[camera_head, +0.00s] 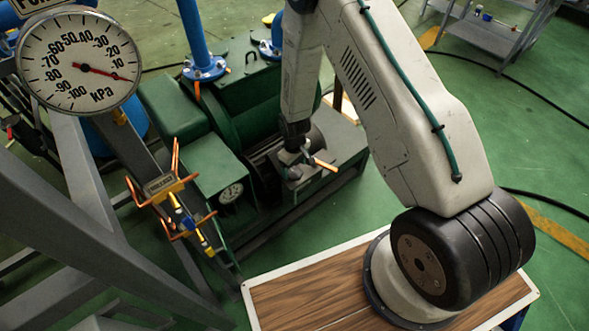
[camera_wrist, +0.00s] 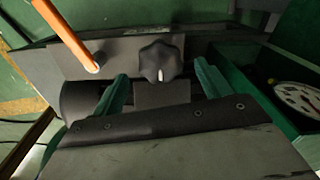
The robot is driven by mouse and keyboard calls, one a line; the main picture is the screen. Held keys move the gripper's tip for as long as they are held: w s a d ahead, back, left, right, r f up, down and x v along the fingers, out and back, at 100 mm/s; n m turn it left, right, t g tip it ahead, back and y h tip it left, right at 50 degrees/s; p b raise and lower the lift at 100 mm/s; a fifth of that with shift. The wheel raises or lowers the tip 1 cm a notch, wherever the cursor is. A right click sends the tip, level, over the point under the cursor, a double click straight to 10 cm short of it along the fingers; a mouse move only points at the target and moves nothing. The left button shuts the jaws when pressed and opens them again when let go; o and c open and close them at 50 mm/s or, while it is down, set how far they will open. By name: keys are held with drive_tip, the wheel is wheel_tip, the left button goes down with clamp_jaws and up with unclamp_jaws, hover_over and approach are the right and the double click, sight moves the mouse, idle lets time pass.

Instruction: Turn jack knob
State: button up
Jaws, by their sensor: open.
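The jack knob (camera_wrist: 160,63) is a dark, lobed knob with a small pale mark on it. In the wrist view it sits just ahead of my gripper and roughly centred between the fingers. My gripper (camera_wrist: 160,85) is open, with one green finger on each side, and nothing is held. The fingertips appear apart from the knob; the exact depth is hard to tell. In the head view my gripper (camera_head: 296,158) is at the end of the arm, over the green machine, and the knob cannot be made out there.
An orange-handled rod (camera_wrist: 68,35) stands left of the knob in the wrist view. A dial gauge (camera_wrist: 299,103) is at the right, also seen low on the green machine (camera_head: 231,192). A large kPa gauge (camera_head: 80,62) and grey frame beams (camera_head: 90,210) fill the left.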

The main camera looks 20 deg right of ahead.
sight(294, 172)
wheel_tip(294, 172, up, 6)
drive_tip(key=shift+f, duration=0.2)
idle(0.4)
